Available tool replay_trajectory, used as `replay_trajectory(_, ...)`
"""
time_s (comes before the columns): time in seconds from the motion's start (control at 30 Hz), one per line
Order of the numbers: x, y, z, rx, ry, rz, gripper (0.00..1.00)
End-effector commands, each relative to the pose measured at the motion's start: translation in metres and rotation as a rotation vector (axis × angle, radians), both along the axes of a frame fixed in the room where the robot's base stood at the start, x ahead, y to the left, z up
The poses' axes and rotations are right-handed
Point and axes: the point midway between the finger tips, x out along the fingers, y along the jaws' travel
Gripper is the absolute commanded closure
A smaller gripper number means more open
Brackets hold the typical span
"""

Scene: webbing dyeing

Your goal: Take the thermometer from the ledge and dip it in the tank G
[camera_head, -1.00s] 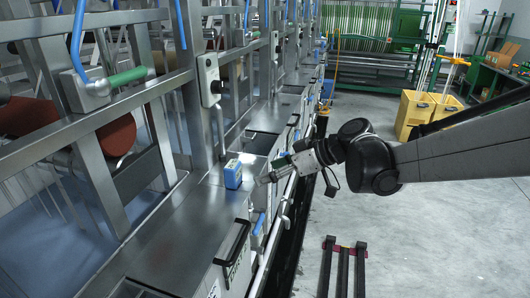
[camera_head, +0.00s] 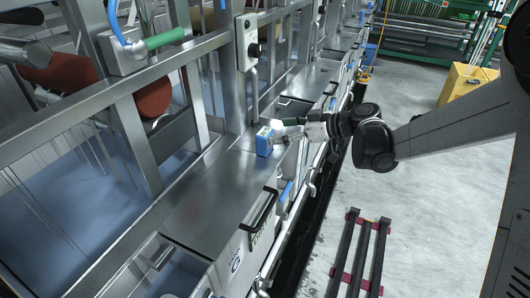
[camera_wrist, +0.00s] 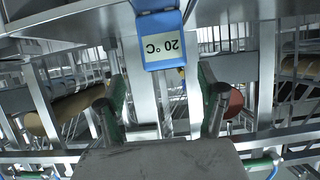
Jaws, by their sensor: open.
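The thermometer (camera_head: 264,142) is a small blue box standing upright on the grey metal ledge (camera_head: 215,190) in the head view. In the wrist view the thermometer (camera_wrist: 162,48) shows its pale display, reading 20 °C upside down. My gripper (camera_head: 280,124) is at the thermometer's upper right side in the head view. In the wrist view my gripper (camera_wrist: 160,80) is open, its two green-padded fingers apart, with the thermometer in line with the gap between them. Whether they touch it cannot be told. Tank G (camera_head: 235,262) bears a white label with a G at the lower part of the head view.
A black handle (camera_head: 261,210) rises from the ledge's front edge. A metal frame with upright posts (camera_head: 204,90) stands behind the ledge. Red-and-black rails (camera_head: 360,255) lie on the open floor at right. A yellow bin (camera_head: 465,82) stands further back.

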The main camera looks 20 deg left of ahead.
Motion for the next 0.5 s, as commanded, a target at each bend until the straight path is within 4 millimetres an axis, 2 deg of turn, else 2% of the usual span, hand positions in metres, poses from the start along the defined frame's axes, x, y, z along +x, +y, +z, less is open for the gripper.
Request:
replay_trajectory(0.27, -0.001, 0.014, -0.005, 0.000, 0.000, 0.001, 0.29)
replay_trajectory(0.5, -0.001, 0.045, -0.016, -0.001, 0.001, 0.001, 0.29)
